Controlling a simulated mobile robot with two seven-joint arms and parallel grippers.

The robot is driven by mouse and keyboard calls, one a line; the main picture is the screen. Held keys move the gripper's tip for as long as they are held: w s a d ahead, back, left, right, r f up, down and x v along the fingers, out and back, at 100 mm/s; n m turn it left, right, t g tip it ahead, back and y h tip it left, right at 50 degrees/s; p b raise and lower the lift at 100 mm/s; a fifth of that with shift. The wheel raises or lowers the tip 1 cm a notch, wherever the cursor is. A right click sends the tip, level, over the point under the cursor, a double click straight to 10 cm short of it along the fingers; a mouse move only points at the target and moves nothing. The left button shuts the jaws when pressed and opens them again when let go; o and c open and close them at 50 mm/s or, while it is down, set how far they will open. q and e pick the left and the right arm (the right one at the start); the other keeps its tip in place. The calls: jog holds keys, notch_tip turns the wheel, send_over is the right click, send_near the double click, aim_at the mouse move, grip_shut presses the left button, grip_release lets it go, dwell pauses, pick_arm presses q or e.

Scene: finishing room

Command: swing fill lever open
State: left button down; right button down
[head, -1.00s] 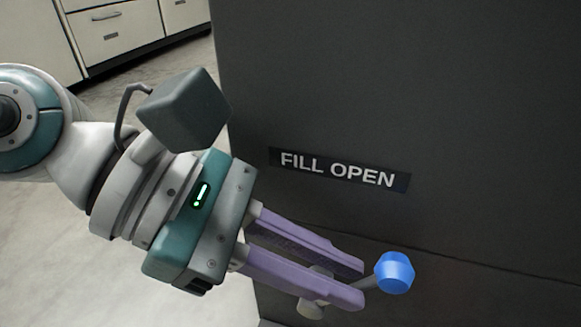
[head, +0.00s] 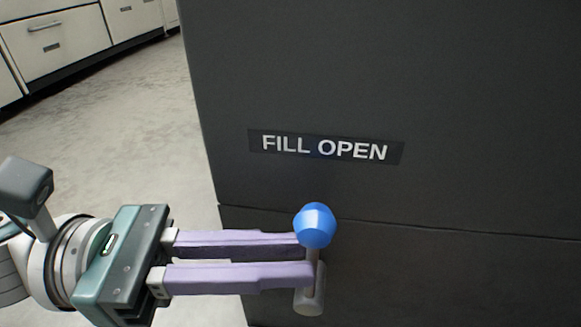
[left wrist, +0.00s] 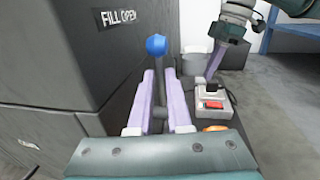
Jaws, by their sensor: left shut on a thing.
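The fill lever has a blue faceted knob (head: 315,226) on a thin grey stem, with a pale round pivot (head: 309,302) at its foot. It stands nearly upright, the knob below the "FILL OPEN" label (head: 325,147) on the dark cabinet face. My left gripper (head: 309,260) comes in from the left and is shut on the stem just under the knob. In the left wrist view the knob (left wrist: 156,45) shows beyond the fingertips. My right gripper (left wrist: 215,64) is in the left wrist view, purple finger pointing down; its opening cannot be made out.
The dark cabinet (head: 480,120) fills the right of the head view. Pale drawers (head: 50,35) stand far left across open floor. In the left wrist view, a small box with a red switch (left wrist: 211,104) sits below my right gripper, and a grey bucket (left wrist: 195,64) stands behind.

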pick_arm(q)
jog(key=shift+f, duration=0.1)
dwell(0.3)
jog(key=c, duration=0.9)
grip_release()
jog(key=shift+o, duration=0.2)
jog(key=s+a+p, duration=0.1)
jog(key=a, duration=0.8)
jog(key=shift+a+p, duration=0.35)
jog(key=shift+a, duration=0.05)
